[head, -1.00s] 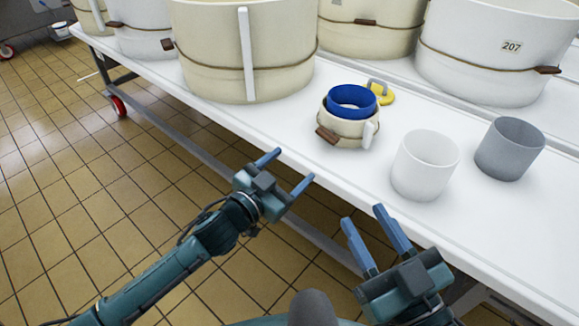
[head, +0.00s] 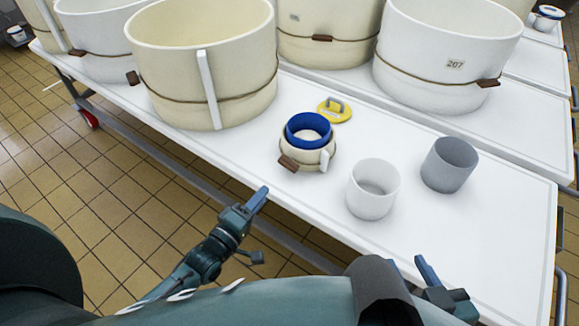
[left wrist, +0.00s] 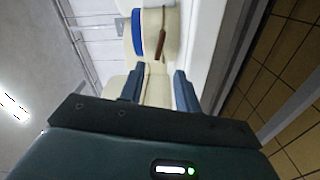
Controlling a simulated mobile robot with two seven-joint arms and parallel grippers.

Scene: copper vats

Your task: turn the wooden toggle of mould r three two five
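The small cream mould (head: 306,154) stands upright on the white table, with a blue ring (head: 309,127) in its top. Its brown wooden toggle (head: 288,164) is on its front left side. I cannot read a number on it. In the left wrist view the toggle (left wrist: 160,44) shows beyond the fingertips, beside the blue ring (left wrist: 137,32). My left gripper (head: 260,224) is open and empty, in front of the table edge and apart from the toggle. It also shows in the left wrist view (left wrist: 160,84). My right gripper (head: 410,268) is open and empty at the lower right, partly hidden.
A white cup (head: 372,190) and a grey cup (head: 449,165) stand right of the small mould. A yellow piece with a grey handle (head: 335,110) lies behind it. A large cream mould (head: 180,95) and a white mould marked 207 (head: 440,70) stand farther back.

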